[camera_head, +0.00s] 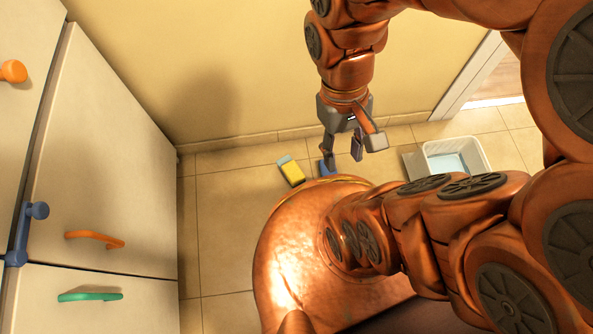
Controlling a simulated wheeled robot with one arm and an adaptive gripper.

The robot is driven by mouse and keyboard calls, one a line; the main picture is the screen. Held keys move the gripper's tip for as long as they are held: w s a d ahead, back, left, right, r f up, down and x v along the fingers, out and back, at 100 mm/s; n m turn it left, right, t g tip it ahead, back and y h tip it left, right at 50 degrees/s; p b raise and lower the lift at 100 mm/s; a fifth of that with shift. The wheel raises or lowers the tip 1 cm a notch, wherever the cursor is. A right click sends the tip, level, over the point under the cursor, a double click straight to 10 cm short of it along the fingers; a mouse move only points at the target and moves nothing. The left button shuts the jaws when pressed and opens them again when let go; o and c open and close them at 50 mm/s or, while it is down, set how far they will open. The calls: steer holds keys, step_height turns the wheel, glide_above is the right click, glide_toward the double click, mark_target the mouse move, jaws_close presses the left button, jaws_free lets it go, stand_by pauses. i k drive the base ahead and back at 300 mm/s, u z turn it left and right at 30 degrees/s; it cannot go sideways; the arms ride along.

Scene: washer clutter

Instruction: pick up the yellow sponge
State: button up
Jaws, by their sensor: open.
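The yellow sponge (293,174) lies on the tiled floor near the back wall, left of my gripper in the picture. It has a bluish-grey end at its upper left. My gripper (342,157) points down above the floor to the right of the sponge. Its fingers are apart, with nothing seen held between them. A small blue object (326,168) shows by the left fingertip, partly hidden by it. I cannot tell whether the finger touches it.
A white bin (413,163) stands on the floor to the right, partly hidden by my arm. White cabinets with an orange handle (95,239) and a green handle (90,296) line the left. A yellow wall (240,70) is behind. The floor left of the sponge is clear.

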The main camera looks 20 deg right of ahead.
mark_target(288, 167)
steer(key=z, duration=2.25)
steer(key=k, duration=0.4)
steer(key=u, duration=3.05)
